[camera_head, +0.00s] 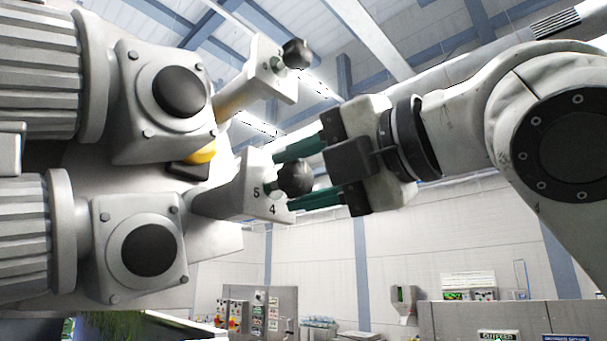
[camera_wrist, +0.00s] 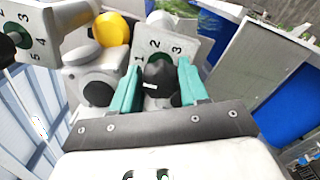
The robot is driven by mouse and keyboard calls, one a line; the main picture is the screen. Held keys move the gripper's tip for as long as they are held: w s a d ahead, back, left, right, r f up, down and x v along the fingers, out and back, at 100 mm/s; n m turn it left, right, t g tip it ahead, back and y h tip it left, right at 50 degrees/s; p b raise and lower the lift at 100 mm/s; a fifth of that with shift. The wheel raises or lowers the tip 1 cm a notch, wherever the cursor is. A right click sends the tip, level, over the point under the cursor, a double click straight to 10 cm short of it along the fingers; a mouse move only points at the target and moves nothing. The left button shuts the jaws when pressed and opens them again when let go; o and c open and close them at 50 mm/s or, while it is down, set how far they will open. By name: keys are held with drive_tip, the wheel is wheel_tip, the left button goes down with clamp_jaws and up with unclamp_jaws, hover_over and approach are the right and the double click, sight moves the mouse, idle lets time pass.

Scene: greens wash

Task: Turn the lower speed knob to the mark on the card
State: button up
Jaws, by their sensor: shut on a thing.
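The lower speed knob (camera_head: 295,178) is black and round, on a grey plate (camera_head: 262,196) where 5 and 4 show in the head view. In the wrist view the knob (camera_wrist: 160,77) sits between the teal fingers of my gripper (camera_wrist: 160,70), with a small white line on its near left part. The plate shows 1, 2 and 3 behind it. My gripper (camera_head: 288,180) reaches in from the right and is shut on the knob. The upper knob (camera_head: 296,53) stands free on its own plate. I cannot make out the card.
Two ribbed grey motors (camera_head: 40,70) with housings fill the left. A yellow dome (camera_head: 201,155) sits between them; it also shows in the wrist view (camera_wrist: 111,29). Cabinets with signs (camera_head: 262,310) stand far below. Open air lies under my arm.

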drive_tip(key=shift+w, duration=0.1)
drive_tip(key=o, duration=1)
drive_tip(key=shift+d, duration=0.1)
drive_tip(key=b+v, duration=0.3)
drive_tip(key=v, duration=0.7)
drive_tip(key=shift+s+d, duration=0.3)
